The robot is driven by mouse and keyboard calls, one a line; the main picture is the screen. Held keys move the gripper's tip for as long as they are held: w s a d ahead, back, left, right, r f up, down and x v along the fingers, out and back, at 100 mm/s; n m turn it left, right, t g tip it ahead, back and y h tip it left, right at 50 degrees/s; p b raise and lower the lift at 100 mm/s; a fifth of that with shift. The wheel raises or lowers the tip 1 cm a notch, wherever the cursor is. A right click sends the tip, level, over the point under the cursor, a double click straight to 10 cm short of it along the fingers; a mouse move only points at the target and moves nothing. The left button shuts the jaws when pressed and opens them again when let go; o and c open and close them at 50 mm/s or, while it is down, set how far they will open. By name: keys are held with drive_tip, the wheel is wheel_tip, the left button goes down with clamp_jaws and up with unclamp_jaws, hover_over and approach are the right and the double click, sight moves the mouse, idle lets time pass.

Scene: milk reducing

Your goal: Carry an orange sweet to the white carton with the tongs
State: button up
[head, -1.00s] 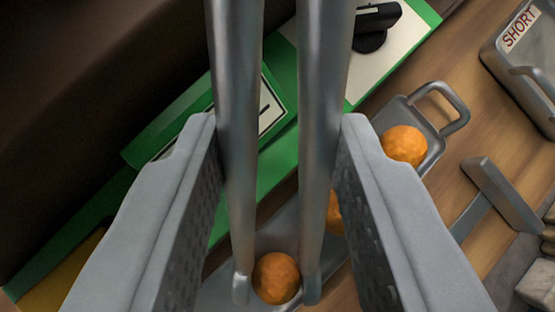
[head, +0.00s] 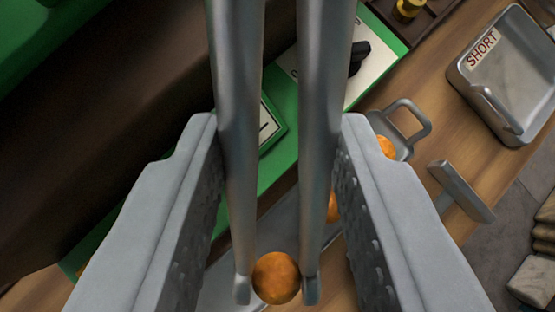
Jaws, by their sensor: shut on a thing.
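My gripper (head: 278,230) is shut on the metal tongs (head: 312,120), whose two arms run down the middle of the head view. An orange sweet (head: 276,277) sits between the tong tips, touching both. Behind it is a long grey metal tray (head: 222,290), partly hidden by the tongs and my fingers. Two more orange sweets lie along the tray, one (head: 334,208) beside the right tong arm and one (head: 386,147) near the looped handle, both partly hidden. I see no white carton.
A metal pan labelled SHORT (head: 522,80) stands at the upper right on the wooden counter (head: 420,80). A green scale-like device with a white panel (head: 376,60) lies beyond the tongs. A flat metal piece (head: 462,190) is at the right. Grey stone lies at the lower right.

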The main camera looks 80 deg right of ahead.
wheel_tip(320, 180, up, 7)
idle(0.6)
drive_tip(key=shift+r, duration=0.1)
